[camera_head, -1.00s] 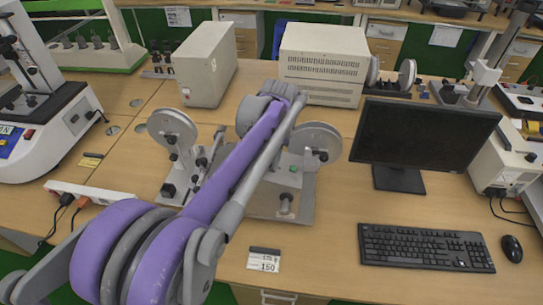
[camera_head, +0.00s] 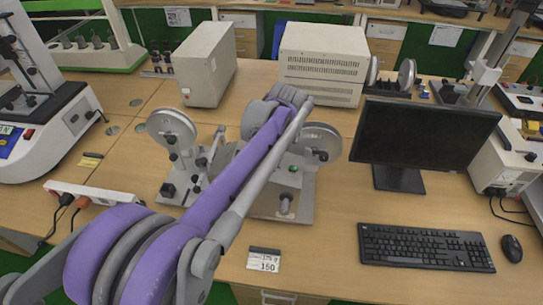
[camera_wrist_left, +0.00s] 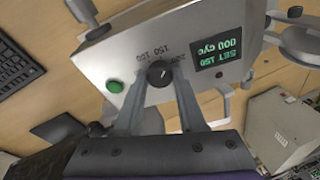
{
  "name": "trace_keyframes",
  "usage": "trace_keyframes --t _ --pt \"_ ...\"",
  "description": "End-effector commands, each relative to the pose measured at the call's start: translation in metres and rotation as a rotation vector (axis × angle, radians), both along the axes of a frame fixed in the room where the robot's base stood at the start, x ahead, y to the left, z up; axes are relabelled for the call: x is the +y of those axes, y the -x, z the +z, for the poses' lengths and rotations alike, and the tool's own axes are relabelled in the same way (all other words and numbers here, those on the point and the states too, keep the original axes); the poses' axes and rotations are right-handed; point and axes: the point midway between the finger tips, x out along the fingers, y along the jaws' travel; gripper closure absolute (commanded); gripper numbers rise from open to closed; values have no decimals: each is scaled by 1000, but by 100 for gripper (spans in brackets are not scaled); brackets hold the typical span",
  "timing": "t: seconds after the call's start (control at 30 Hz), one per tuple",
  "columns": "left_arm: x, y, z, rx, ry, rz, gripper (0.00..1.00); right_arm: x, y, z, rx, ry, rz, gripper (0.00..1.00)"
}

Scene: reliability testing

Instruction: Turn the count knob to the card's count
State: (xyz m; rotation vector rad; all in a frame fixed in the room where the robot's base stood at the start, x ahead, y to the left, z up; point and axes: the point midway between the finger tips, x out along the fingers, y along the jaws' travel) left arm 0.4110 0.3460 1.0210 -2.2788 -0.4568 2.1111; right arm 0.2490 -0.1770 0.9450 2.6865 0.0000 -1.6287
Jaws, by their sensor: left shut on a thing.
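The count card (camera_head: 264,259) lies near the table's front edge and reads 150 on its lower line. The tester (camera_head: 300,195) stands mid-table, partly hidden behind my left arm. In the left wrist view its panel shows upside down, with a round black count knob (camera_wrist_left: 160,73), a green button (camera_wrist_left: 115,86) and a lit display (camera_wrist_left: 222,53) reading SET 150 and 000 cyc. My left gripper (camera_wrist_left: 160,79) is shut on the knob, one finger on each side. Printed numbers around the knob are partly covered. My right gripper is out of view.
A monitor (camera_head: 425,137), keyboard (camera_head: 425,247) and mouse (camera_head: 512,248) sit to the right. A power strip (camera_head: 95,192) lies at the left. Two beige boxes (camera_head: 207,70) (camera_head: 322,65) stand behind. The table is bare around the card.

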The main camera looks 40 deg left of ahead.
Motion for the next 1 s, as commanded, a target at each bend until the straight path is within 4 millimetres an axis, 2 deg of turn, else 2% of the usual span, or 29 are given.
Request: trace_keyframes --t 0.43,1.0 --pt "-1 -1 0 -46 -25 252 100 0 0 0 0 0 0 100" --pt "0 0 0 -55 -31 299 100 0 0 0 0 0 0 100"
